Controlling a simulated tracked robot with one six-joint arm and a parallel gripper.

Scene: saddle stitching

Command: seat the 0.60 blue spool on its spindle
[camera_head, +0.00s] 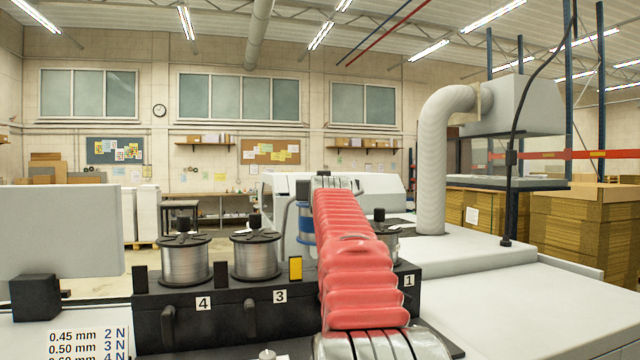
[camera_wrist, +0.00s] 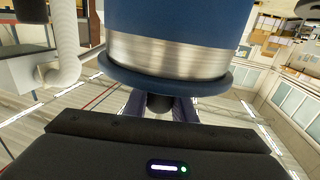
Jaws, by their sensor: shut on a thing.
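The blue spool (camera_wrist: 180,65), wound with silver wire, fills the upper middle of the wrist view. My gripper (camera_wrist: 157,108) is shut on a dark stub at the spool's end, with a finger on each side of it. In the head view a sliver of the blue spool (camera_head: 306,224) shows left of my red-sleeved arm, which hides the rest. It is above the black spool stand (camera_head: 230,312), between positions 3 and 1. Its spindle is hidden behind the arm, so I cannot tell whether spool and spindle touch.
Silver wire spools with dark knobs stand at position 4 (camera_head: 184,262) and position 3 (camera_head: 256,256). Another spool (camera_head: 388,243) at position 1 is partly covered by my arm. A yellow tag (camera_head: 295,268) is beside spool 3. A ribbed grey duct (camera_head: 432,165) rises on the right.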

